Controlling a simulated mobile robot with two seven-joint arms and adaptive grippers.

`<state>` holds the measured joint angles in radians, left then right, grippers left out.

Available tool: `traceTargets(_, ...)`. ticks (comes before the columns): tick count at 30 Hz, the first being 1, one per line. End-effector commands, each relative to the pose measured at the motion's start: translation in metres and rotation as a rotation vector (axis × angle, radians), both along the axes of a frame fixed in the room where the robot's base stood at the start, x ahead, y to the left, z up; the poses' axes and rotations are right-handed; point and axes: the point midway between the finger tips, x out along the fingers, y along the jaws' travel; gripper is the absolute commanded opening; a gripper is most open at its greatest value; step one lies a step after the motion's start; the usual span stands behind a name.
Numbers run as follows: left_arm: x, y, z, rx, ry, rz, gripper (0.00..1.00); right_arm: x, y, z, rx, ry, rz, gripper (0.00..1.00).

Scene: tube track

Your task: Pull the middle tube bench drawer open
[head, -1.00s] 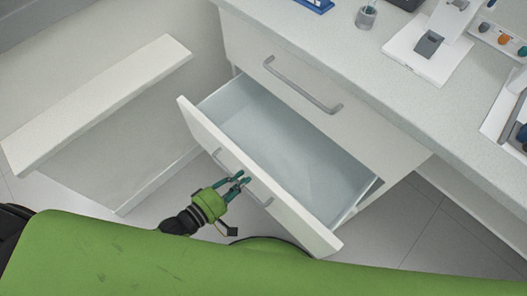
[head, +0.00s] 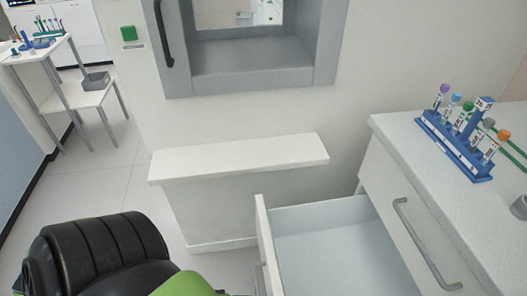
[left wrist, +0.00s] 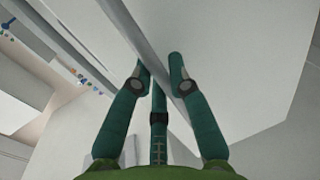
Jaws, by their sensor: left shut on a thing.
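The middle drawer (head: 340,240) of the bench stands pulled out below a closed upper drawer, and the part of its inside in the head view looks empty. Its white front panel (head: 266,240) runs down to the bottom edge of the head view. In the left wrist view, my left gripper (left wrist: 160,68) has its green fingers on either side of the grey handle bar (left wrist: 122,22), shut on it, with the white drawer front (left wrist: 235,50) behind. The head view does not show the left gripper. My right gripper is in neither view.
A blue rack (head: 455,145) with capped tubes stands on the bench top (head: 410,135). A white ledge (head: 240,157) lies beyond the drawer, under a grey-framed hatch (head: 250,58). Floor at left (head: 100,180) is clear.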

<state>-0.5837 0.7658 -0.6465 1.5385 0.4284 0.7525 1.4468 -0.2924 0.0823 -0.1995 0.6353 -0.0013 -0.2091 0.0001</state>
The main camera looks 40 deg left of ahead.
Motion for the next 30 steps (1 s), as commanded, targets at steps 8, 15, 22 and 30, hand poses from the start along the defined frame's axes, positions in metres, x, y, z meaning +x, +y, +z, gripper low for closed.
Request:
traceTargets(8, 0.0, 0.0, 0.0, 0.0, 0.0, 0.0, 0.43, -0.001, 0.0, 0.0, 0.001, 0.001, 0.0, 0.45)
traceTargets(15, -0.001, 0.001, 0.0, 0.001, 0.001, 0.0, 0.43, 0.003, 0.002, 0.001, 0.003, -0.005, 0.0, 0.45)
traceTargets(22, -0.026, 0.018, 0.005, 0.005, 0.005, -0.002, 0.43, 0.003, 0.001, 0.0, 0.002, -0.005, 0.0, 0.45)
traceTargets(30, -0.071, 0.052, 0.016, 0.003, 0.005, -0.001, 0.43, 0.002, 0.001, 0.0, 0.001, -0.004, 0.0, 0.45)
